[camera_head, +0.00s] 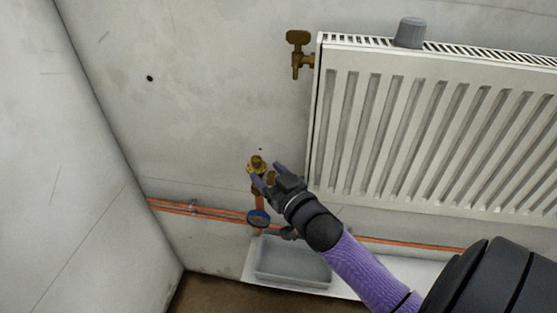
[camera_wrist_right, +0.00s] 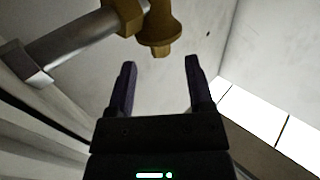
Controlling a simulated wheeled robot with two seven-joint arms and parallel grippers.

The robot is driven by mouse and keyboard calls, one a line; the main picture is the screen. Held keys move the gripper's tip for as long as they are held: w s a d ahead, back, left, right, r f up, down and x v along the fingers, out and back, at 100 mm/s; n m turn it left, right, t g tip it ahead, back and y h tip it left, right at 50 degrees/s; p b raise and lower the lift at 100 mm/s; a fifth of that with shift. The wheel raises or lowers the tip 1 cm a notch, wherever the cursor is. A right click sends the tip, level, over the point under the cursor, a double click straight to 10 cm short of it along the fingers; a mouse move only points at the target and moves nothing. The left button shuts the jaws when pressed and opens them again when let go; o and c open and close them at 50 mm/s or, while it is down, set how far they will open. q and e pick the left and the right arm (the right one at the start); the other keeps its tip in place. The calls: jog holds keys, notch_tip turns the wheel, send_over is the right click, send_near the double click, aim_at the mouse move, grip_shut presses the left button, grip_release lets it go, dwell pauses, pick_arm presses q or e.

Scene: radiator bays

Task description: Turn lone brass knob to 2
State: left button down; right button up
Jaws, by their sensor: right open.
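A brass valve (camera_head: 257,163) stands on a copper pipe left of the radiator's lower corner. A second brass fitting (camera_head: 298,50) with a flat handle is at the radiator's upper left corner. My right gripper (camera_head: 269,178) is open beside the lower valve, its purple fingers partly hiding it. In the right wrist view, a brass fitting (camera_wrist_right: 160,32) with a grey metal pipe lies beyond the fingertips (camera_wrist_right: 160,65), with nothing gripped. No number marks can be read. My left gripper is out of view.
The white radiator (camera_head: 420,130) fills the right, with a grey cap (camera_head: 409,32) on top. A dark blue-faced gauge (camera_head: 258,218) is below the valve. Copper pipes (camera_head: 170,206) run along the wall. A grey tray (camera_head: 290,265) lies below. The left wall is bare.

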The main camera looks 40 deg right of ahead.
jog(key=s, duration=0.2)
jog(key=s+p, duration=0.1)
jog(key=s, duration=0.1)
jog(key=shift+s+a, duration=0.2)
jog(key=shift+s, duration=0.2)
